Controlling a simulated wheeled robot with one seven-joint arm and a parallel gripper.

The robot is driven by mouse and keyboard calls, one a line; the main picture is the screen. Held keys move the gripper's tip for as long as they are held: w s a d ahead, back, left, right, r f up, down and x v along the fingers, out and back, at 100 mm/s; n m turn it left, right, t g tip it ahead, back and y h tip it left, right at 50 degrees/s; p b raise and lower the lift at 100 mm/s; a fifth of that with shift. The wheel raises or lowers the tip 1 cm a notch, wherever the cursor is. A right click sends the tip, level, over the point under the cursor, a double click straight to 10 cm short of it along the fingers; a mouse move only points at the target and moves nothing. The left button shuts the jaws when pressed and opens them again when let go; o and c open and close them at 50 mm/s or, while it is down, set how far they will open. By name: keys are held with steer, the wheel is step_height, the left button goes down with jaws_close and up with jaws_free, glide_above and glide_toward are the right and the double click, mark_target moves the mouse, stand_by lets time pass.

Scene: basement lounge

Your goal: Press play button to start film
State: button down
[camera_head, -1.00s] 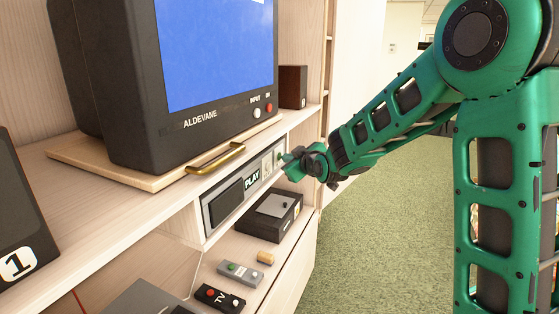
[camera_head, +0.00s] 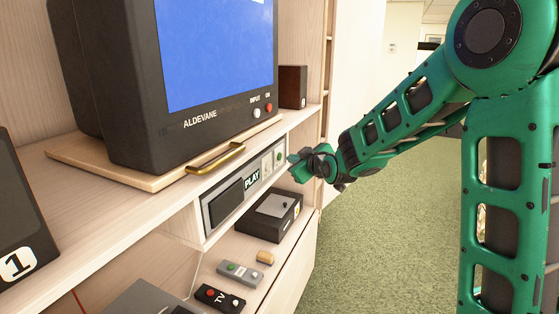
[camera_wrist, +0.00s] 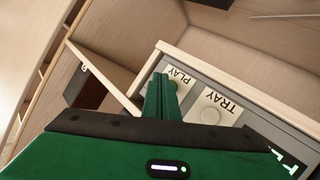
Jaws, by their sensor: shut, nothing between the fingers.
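The right one carries a green button (camera_head: 279,156). In the wrist view the plates read PLAY (camera_wrist: 181,74) and TRAY (camera_wrist: 222,104). A pale round button (camera_wrist: 209,116) shows on the TRAY plate; the fingers partly cover the PLAY plate and hide its button. My gripper (camera_head: 292,160) is shut and empty, just right of the green button, apparently apart from it. Its fingers also show in the wrist view (camera_wrist: 160,84).
The TV (camera_head: 217,60) with a blue screen stands on a wooden board above. A brass handle (camera_head: 216,160) juts out over the player. A dark box (camera_head: 270,215) and remotes (camera_head: 240,272) lie on the lower shelf. Green carpet (camera_head: 375,240) is clear at right.

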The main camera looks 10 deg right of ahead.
steer(key=shift+s+d, duration=0.75)
steer(key=shift+d, duration=0.25)
steer(key=shift+s+d, duration=0.7)
steer(key=shift+d, duration=0.3)
steer(key=s+d+f+m+g+h, duration=0.1)
steer(key=s+d+f+m+g, duration=0.15)
steer(key=s+d, duration=0.4)
steer(key=s+d+f+m+g+h, duration=0.2)
steer(key=s+d+g, duration=0.1)
steer(key=s, duration=0.6)
steer(key=s+d+f+m+g+h, duration=0.1)
steer(key=s+d+f+m+g, duration=0.15)
steer(key=s+d, duration=0.4)
steer(key=s+f+m+g+y, duration=0.1)
steer(key=s+m+g, duration=0.5)
steer(key=s, duration=1.9)
steer(key=shift+s+a+f+m+g, duration=0.2)
steer(key=shift+a+m+g, duration=0.15)
steer(key=shift+m, duration=0.15)
